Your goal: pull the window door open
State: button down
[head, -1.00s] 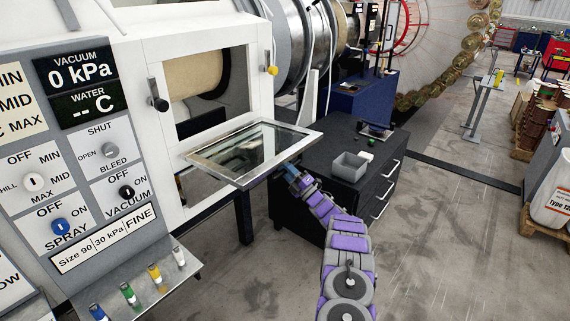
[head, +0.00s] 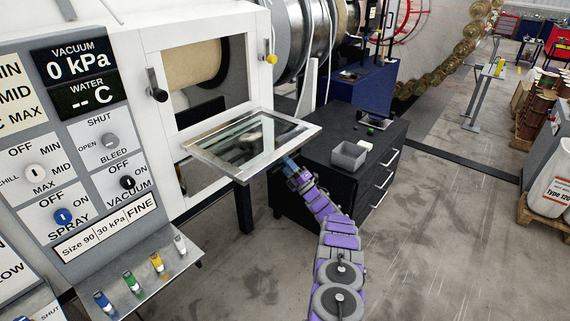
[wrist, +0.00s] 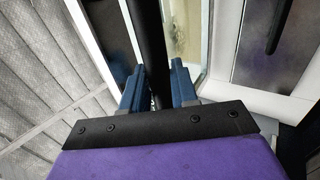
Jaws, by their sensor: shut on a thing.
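The window door (head: 255,140) is a glazed panel with a pale metal frame. In the head view it stands swung out from the white cabinet (head: 125,60), close to level, below the open window (head: 208,75). My gripper (head: 290,165) is at the door's outer edge, at the end of my purple arm. In the wrist view, its blue fingers (wrist: 157,88) are closed around a black bar handle (wrist: 148,35). The door's glass and frame (wrist: 190,40) show just beyond the fingers. In the head view the handle is hidden under the door.
A black drawer cabinet (head: 325,185) with a grey bin (head: 349,155) stands close behind and right of the door. A control panel (head: 85,150) with knobs and a tray of coloured vials (head: 130,285) is at left. Grey floor (head: 450,240) is clear at right.

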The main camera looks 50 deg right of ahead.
jog(key=c, duration=1.2)
grip_release()
jog(key=shift+f, duration=0.75)
jog(key=shift+o, duration=0.8)
jog(key=shift+d, duration=0.1)
jog(key=shift+r, duration=0.1)
jog(key=shift+w+r, duration=0.15)
jog(key=p+v, duration=0.1)
jog(key=v, duration=1.6)
jog(key=shift+s, duration=0.2)
jog(key=shift+d+p, duration=0.1)
jog(key=shift+p, duration=0.2)
